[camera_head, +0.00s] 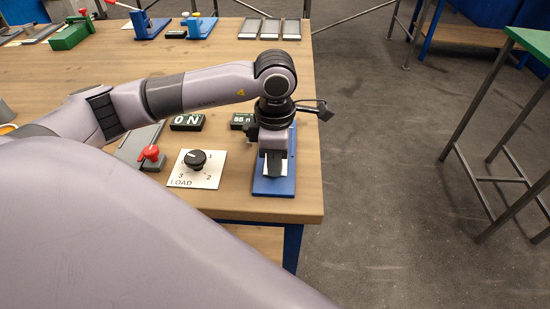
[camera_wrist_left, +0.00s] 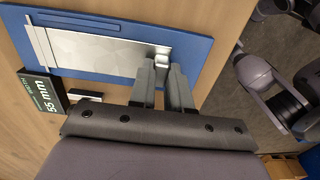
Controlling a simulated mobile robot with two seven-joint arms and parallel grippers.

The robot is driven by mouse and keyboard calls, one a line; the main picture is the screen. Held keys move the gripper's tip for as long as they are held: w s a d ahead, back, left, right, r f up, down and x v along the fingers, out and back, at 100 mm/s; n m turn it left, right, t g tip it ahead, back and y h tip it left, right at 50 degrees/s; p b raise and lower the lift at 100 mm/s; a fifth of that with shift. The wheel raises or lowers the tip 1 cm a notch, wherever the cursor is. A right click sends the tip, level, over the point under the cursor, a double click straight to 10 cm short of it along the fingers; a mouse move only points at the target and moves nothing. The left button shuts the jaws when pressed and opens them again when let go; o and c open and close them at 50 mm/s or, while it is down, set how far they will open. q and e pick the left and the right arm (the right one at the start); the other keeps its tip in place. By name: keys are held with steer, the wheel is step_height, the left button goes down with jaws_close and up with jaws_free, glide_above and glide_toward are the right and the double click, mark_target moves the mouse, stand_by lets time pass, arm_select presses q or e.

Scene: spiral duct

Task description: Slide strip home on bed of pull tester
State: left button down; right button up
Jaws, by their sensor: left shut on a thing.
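The pull tester's blue bed (camera_head: 273,187) lies flat near the right edge of the workbench, and it fills the upper part of the left wrist view (camera_wrist_left: 190,58). A wide silver strip (camera_wrist_left: 95,50) lies along the bed. My left gripper (camera_head: 273,163) points down over the bed. In the left wrist view my left gripper (camera_wrist_left: 161,72) is shut on a small pale tab (camera_wrist_left: 162,56) at the right end of the strip. The fingers hide part of this end. My right gripper is not in view.
A display reading 55 mm (camera_wrist_left: 43,90) stands beside the bed. A LOAD dial (camera_head: 196,160), an ON display (camera_head: 187,122) and a red-knobbed lever (camera_head: 151,155) are to the left. More fixtures and grey trays (camera_head: 271,29) lie at the back. The bench edge is close on the right.

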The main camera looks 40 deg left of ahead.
arm_select(q)
steer(key=shift+s, duration=0.1)
steer(key=shift+s+d+r, duration=0.1)
steer(key=shift+s+d, duration=0.35)
steer(key=shift+s, duration=0.3)
steer(key=shift+s+d, duration=0.5)
steer(key=shift+s, duration=0.25)
steer(key=shift+s+d+r, duration=0.1)
steer(key=shift+s+d, duration=0.35)
steer(key=shift+s, duration=0.3)
steer(key=shift+p, duration=0.3)
step_height(320, 180, up, 7)
steer(key=p, duration=0.3)
steer(key=shift+p, duration=0.4)
